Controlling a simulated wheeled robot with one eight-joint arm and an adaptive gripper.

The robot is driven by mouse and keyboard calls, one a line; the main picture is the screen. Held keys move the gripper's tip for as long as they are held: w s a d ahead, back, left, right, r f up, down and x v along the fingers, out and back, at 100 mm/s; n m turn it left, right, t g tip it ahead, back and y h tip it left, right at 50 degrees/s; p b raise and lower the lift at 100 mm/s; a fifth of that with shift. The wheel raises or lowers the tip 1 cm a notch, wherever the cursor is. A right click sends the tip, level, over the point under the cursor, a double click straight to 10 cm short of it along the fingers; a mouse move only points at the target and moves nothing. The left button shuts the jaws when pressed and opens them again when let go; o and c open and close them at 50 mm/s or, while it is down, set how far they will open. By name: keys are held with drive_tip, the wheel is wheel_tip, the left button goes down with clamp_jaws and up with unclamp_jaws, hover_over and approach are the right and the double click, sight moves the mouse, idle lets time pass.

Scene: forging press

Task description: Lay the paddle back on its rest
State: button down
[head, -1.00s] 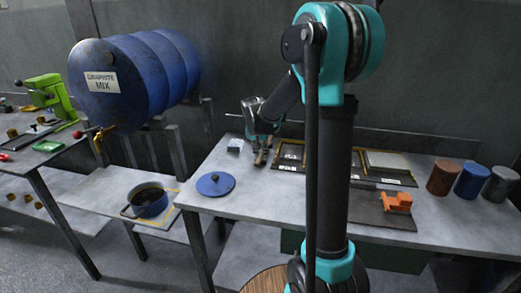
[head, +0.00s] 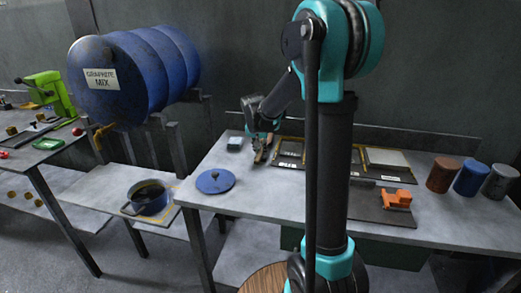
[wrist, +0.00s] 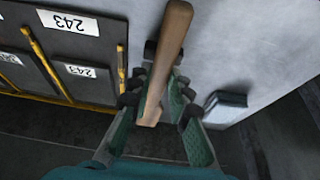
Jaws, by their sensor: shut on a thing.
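My gripper (head: 263,152) is low over the back left part of the right-hand table, by the framed panels. In the wrist view, my gripper (wrist: 162,82) is shut on a light brown wooden bar (wrist: 166,50), which I take to be the paddle. The bar runs lengthwise between the fingers, one end toward the top of the picture and a blunt end near the palm. In the head view the bar is too small and hidden to make out clearly. I cannot tell which thing is the paddle's rest.
Yellow-edged dark panels labelled 243 (wrist: 85,72) lie beside my gripper. A blue lid (head: 215,181) lies nearer the front. An orange object (head: 397,197) and several cans stand right.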

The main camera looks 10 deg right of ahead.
drive_tip(key=shift+f, duration=0.45)
drive_tip(key=c, duration=1.3)
unclamp_jaws()
drive_tip(key=shift+c, duration=0.2)
